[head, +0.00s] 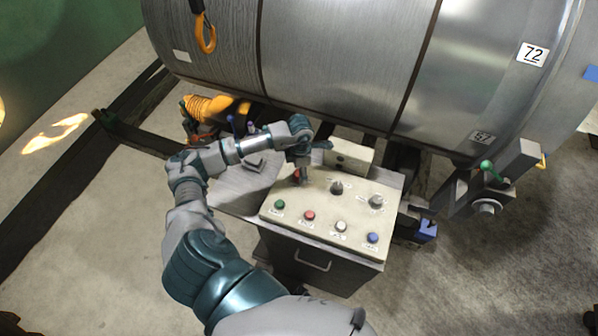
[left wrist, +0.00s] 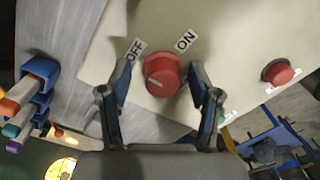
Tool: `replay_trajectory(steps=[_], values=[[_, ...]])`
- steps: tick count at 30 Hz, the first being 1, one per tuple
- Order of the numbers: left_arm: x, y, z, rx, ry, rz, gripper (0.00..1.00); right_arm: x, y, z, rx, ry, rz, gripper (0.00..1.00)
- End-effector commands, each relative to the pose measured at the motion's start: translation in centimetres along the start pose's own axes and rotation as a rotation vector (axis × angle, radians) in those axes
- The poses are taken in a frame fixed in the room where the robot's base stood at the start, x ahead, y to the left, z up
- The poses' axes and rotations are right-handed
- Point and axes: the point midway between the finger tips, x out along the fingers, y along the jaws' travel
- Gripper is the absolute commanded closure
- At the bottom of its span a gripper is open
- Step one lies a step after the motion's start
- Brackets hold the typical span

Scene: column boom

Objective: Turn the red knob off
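The red knob (left wrist: 163,76) is on the beige panel (left wrist: 235,45), between my left gripper's fingers in the left wrist view. It is round, with a white mark on its face towards the lower left. The OFF label (left wrist: 134,50) is at its upper left and the ON label (left wrist: 186,41) at its upper right. My left gripper (left wrist: 161,68) is open, with a finger on each side of the knob. A gap shows on the left; I cannot tell whether the right finger touches. In the head view the gripper (head: 301,178) mostly hides the knob (head: 296,174). My right gripper is out of view.
The panel also carries a green button (head: 279,204), a red button (head: 309,215), a white button (head: 341,226), a blue button (head: 373,238) and two grey knobs (head: 337,187) (head: 376,201). A large metal drum (head: 335,60) lies behind the panel.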

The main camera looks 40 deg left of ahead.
Motion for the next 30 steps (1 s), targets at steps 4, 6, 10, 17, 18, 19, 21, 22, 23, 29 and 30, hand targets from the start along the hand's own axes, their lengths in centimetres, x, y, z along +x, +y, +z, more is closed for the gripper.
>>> replay_trajectory(steps=[4, 6, 10, 17, 18, 19, 21, 22, 23, 29, 30], values=[[0.2, -0.1, -0.2, 0.001, 0.004, -0.003, 0.37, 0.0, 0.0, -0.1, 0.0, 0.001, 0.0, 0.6], [0.2, -0.1, -0.3, 0.001, 0.005, -0.004, 0.37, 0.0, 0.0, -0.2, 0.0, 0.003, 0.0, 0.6], [-0.6, 0.1, -0.2, 0.001, 0.003, -0.003, 0.37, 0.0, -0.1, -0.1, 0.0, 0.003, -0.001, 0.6], [-5.1, 0.2, 0.0, 0.002, 0.002, -0.001, 0.37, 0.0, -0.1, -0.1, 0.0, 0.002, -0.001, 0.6], [-6.0, 0.2, 0.0, 0.002, 0.002, -0.001, 0.37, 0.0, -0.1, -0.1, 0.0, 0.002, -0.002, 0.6], [-6.7, 0.2, 0.0, 0.002, 0.003, -0.002, 0.37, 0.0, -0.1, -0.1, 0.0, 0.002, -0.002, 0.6], [-8.2, 0.2, 0.1, 0.001, 0.003, -0.001, 0.37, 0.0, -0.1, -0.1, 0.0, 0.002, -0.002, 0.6], [-8.8, 0.1, 0.1, 0.001, 0.003, -0.002, 0.37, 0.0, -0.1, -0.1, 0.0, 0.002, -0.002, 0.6], [-9.3, 0.1, 0.1, 0.001, 0.002, -0.001, 0.37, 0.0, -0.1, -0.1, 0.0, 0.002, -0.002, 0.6], [-11.4, 0.1, 0.2, 0.002, 0.005, -0.003, 0.37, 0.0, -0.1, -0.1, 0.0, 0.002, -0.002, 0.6], [-11.6, 0.1, 0.2, 0.002, 0.005, -0.003, 0.37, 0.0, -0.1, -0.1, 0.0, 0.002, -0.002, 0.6]])
